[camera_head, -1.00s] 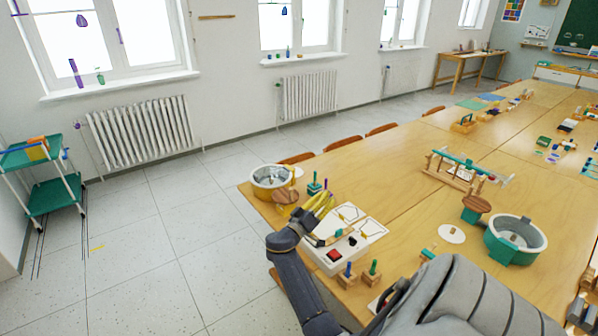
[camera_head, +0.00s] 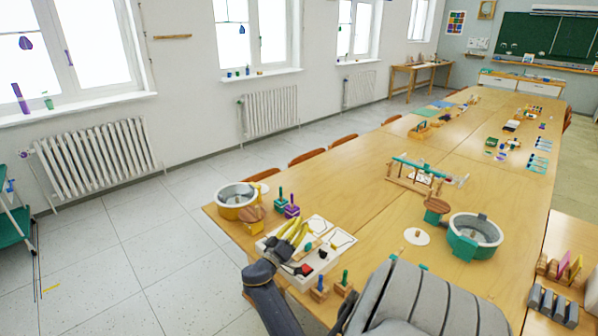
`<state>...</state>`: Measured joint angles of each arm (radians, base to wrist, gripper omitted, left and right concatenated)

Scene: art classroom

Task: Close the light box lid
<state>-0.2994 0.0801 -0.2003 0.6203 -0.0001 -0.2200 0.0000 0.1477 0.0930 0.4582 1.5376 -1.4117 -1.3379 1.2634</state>
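A low white box (camera_head: 338,241), which I take to be the light box, sits near the front left end of the long wooden table. Its top has dark outlined panels, and a red switch (camera_head: 305,269) is at its near edge. I cannot make out a separate lid or its angle. My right gripper (camera_head: 302,224), with dark links and slim yellow fingers, is over the left side of the box and hides part of it. Whether the fingers touch it, and how far apart they are, is unclear. My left gripper is not in view.
A yellow-and-grey round tub (camera_head: 237,198) and teal and purple peg blocks (camera_head: 292,211) stand behind the box. Wooden peg blocks (camera_head: 319,291) stand at its near right. A teal-and-grey tub (camera_head: 474,238) is farther right.

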